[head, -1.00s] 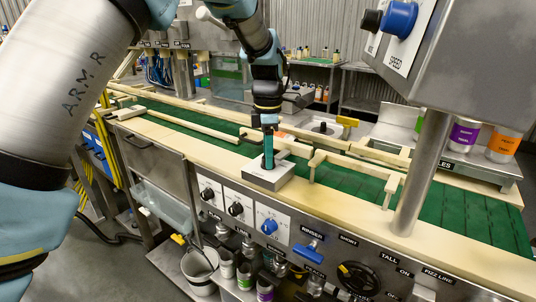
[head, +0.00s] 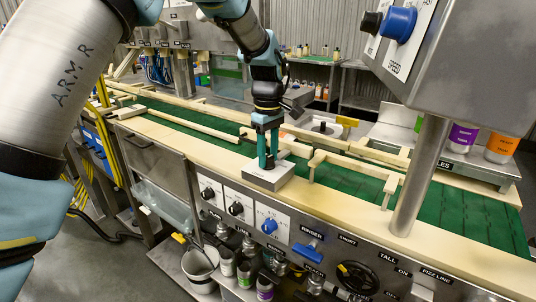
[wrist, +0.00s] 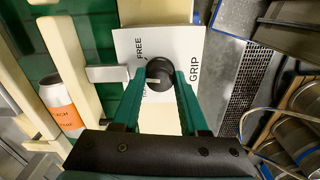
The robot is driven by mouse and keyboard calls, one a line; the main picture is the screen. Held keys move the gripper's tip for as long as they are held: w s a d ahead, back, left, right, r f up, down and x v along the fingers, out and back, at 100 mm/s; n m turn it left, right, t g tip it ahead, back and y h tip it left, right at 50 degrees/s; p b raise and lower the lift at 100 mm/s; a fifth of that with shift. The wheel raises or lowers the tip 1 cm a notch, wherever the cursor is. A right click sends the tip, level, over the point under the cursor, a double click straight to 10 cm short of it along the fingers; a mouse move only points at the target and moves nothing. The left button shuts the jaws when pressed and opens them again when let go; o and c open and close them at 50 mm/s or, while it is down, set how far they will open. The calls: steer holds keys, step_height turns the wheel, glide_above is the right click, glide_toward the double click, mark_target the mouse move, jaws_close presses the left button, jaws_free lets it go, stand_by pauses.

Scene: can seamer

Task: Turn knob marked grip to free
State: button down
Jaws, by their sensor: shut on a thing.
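A black round knob (wrist: 160,74) sits on a white-topped box (wrist: 185,42) in the wrist view. The word FREE is printed to its upper left and GRIP to its right; a third word at its lower left is partly hidden. My gripper (wrist: 160,82) has its teal fingers closed on both sides of the knob. The knob's pointing direction is not clear. In the head view my gripper (head: 268,158) reaches straight down to the grey box (head: 268,178), and its fingers hide the knob.
The box stands on the pale wooden edge (head: 330,208) of a green conveyor (head: 450,215) with wooden rails. A steel post (head: 419,175) under a control box (head: 470,60) rises to the right. A can with an orange label (wrist: 60,104) stands left in the wrist view.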

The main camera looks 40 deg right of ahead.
mark_target(268, 157)
steer(key=m, duration=0.3)
steer(key=shift+m, duration=2.2)
steer(key=shift+c, duration=2.2)
jaws_free()
step_height(268, 157, up, 11)
steer(key=b, duration=0.2)
steer(key=shift+b, duration=0.3)
